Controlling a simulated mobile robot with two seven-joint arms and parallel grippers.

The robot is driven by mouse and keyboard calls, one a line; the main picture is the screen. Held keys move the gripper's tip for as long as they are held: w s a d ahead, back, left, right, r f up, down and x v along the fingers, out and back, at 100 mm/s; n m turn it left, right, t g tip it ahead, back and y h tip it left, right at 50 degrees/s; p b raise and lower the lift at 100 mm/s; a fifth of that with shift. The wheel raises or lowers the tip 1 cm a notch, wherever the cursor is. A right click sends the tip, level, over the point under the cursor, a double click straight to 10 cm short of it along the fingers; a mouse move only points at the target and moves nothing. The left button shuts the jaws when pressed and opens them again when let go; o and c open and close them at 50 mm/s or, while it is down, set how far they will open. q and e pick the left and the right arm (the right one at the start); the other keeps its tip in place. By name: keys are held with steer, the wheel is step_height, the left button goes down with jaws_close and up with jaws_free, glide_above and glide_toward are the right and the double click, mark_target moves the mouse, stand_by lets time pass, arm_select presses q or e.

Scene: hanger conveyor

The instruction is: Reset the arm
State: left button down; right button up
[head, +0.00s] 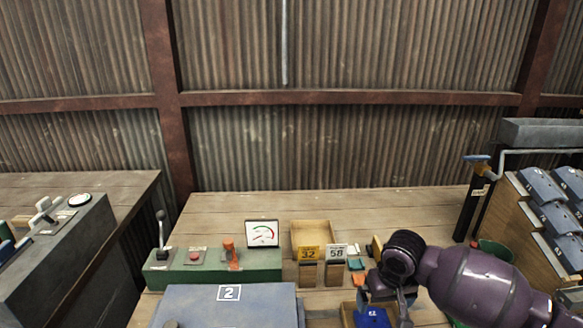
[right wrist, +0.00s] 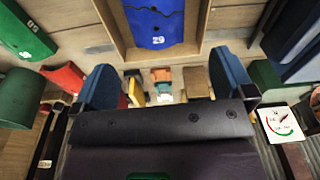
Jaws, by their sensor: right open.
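My right arm comes in from the right in the head view, with its purple links over the wooden bench. My right gripper (head: 385,302) points down near the front of the bench and is open. In the right wrist view its two blue-padded fingers (right wrist: 165,84) stand wide apart with nothing held between them. A blue numbered piece (head: 372,318) lies just below the gripper in the head view. It also shows in the right wrist view (right wrist: 155,24), inside a wooden tray (right wrist: 113,28) beyond the fingers. My left gripper is not in view.
A green control box (head: 200,276) with levers and a gauge (head: 262,233) stands left on the bench. A rack of blue pieces (head: 550,215) stands right. The bench's back is clear.

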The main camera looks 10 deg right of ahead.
steer(key=w+a+r+n+t+y, duration=0.5)
steer(key=w+a+n+t, duration=0.15)
steer(key=t, duration=0.35)
steer(key=s+d+f+m+h, duration=0.1)
steer(key=s+d+f, duration=0.1)
steer(key=s+f, duration=0.2)
steer(key=s+d+f+m+t+h, duration=0.1)
steer(key=s+f, duration=0.3)
steer(key=s, duration=0.5)
steer(key=s+d+f+m+t+h, duration=0.1)
steer(key=s+d+f+m+h, duration=0.1)
steer(key=s+d+f, duration=0.2)
steer(key=shift+s+d+f, duration=0.1)
steer(key=shift+s+f, duration=0.2)
steer(key=shift+s, duration=0.3)
steer(key=shift+s+f, duration=0.25)
steer(key=shift+s, duration=0.3)
steer(key=s+d+f+m+g+h, duration=0.1)
steer(key=s+f, duration=0.4)
steer(key=s, duration=0.3)
steer(key=shift+s+g, duration=0.2)
steer(key=shift+g, duration=0.2)
steer(key=shift+d+m, duration=0.1)
steer(key=shift+m, duration=0.15)
